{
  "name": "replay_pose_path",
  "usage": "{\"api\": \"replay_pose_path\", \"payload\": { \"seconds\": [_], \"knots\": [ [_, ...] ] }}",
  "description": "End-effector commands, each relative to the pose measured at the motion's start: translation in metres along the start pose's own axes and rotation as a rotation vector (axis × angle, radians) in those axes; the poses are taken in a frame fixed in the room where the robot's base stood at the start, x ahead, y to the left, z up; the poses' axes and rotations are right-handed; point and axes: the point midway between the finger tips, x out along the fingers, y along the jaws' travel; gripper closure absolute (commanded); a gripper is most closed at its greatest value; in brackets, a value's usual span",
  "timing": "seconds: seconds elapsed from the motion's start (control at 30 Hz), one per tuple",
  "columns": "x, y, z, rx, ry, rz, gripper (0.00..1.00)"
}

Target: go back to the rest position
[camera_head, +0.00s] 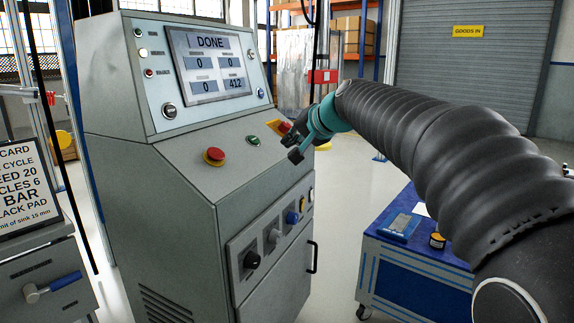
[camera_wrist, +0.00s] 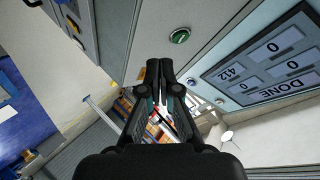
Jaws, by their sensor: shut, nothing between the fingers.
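My gripper (camera_head: 296,153) is shut and empty in front of the grey control cabinet (camera_head: 110,85). In the wrist view the gripper (camera_wrist: 160,68) shows with its fingers together. The cabinet's screen (camera_head: 211,63) reads DONE, with 0, 0, 0 and 412 below. A green button (camera_head: 253,140) sits left of the gripper in the head view; it also shows just above the fingertips in the wrist view (camera_wrist: 179,36). A red mushroom button (camera_head: 214,156) is further left. The gripper appears apart from the panel, but the exact gap cannot be told.
A blue cart (camera_head: 415,272) with small items stands at the right under my arm. A card sign (camera_head: 22,188) and a blue-handled lever (camera_head: 52,287) are at the left. Clear floor (camera_head: 345,190) lies between cabinet and cart. A roller door (camera_head: 470,75) is behind.

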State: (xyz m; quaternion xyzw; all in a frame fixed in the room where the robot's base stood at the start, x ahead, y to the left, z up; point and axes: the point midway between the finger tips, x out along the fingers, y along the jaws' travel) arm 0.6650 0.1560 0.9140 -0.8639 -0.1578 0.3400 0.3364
Motion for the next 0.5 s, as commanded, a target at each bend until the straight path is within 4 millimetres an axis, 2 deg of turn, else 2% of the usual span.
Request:
{"api": "replay_pose_path", "payload": {
  "seconds": [0.03, 0.1, 0.27, 0.5],
  "knots": [
    [-0.019, 0.01, 0.014, -0.024, -0.011, 0.034, 1.0],
    [-0.039, 0.027, 0.035, -0.06, -0.03, 0.087, 1.0],
    [-0.086, 0.068, 0.087, -0.144, -0.078, 0.204, 1.0],
    [-0.152, 0.14, 0.173, -0.261, -0.163, 0.38, 1.0]
  ]
}}
